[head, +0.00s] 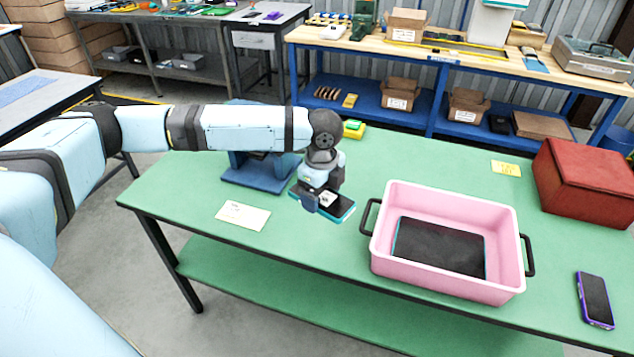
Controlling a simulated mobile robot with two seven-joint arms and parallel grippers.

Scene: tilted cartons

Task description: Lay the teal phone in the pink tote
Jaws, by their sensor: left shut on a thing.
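The teal phone (343,211), dark-faced with a teal edge, is near the middle of the green table, left of the tote. My left gripper (318,201) reaches down over it and is shut on it, hiding part of its face. I cannot tell whether the phone touches the table or is just above it. The pink tote (446,203) has black side handles. A dark flat panel (440,248) with a teal edge lies on its floor. My right gripper is not in view.
A blue stand (258,178) is behind the phone. A paper card (243,215) lies to the left. A purple-edged phone (595,299) lies right of the tote. A red box (590,180) and a yellow note (506,168) are at the back right of the green table (210,180).

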